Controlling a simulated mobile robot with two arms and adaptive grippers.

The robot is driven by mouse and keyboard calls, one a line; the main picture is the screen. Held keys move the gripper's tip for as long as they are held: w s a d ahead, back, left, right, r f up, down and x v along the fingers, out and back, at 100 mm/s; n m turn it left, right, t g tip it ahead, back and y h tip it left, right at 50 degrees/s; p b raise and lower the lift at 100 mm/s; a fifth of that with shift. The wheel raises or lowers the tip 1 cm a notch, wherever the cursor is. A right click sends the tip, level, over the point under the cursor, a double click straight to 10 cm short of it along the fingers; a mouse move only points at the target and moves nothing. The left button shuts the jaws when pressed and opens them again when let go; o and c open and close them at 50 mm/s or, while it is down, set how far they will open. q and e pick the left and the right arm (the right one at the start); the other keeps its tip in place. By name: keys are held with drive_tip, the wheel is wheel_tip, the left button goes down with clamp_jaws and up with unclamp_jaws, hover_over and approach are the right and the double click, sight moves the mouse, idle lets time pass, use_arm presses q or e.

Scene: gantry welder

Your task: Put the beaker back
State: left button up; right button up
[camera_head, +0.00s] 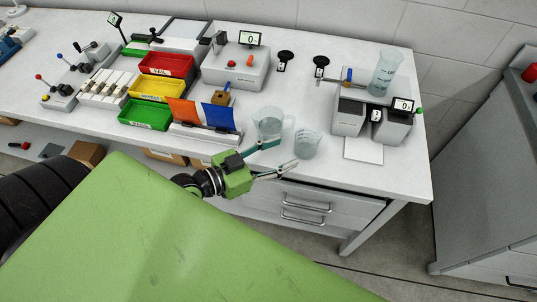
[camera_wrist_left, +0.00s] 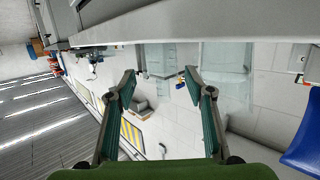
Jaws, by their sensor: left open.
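A small clear beaker (camera_head: 307,143) stands upright on the table near its front edge. My left gripper (camera_head: 287,153) comes in from the left, open and empty, with its fingertips close to the beaker's left side. In the left wrist view, which is upside down, a clear graduated vessel, apparently this beaker (camera_wrist_left: 160,58), shows beyond and between the open fingertips (camera_wrist_left: 160,76). A clear jug (camera_head: 269,122) stands just left of the beaker, behind the upper finger. A taller beaker (camera_head: 385,72) stands on the grey device at the right. My right gripper is not in view.
The grey device (camera_head: 347,115) has a display, with a white sheet (camera_head: 363,150) before it. Red, yellow and green bins (camera_head: 145,114) and an orange and blue flap unit (camera_head: 205,130) stand to the left. The table (camera_head: 390,180) is bare at the front right.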

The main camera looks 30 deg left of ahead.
use_arm(q)
drive_tip(key=shift+v, duration=1.9)
drive_tip(key=shift+r, duration=0.1)
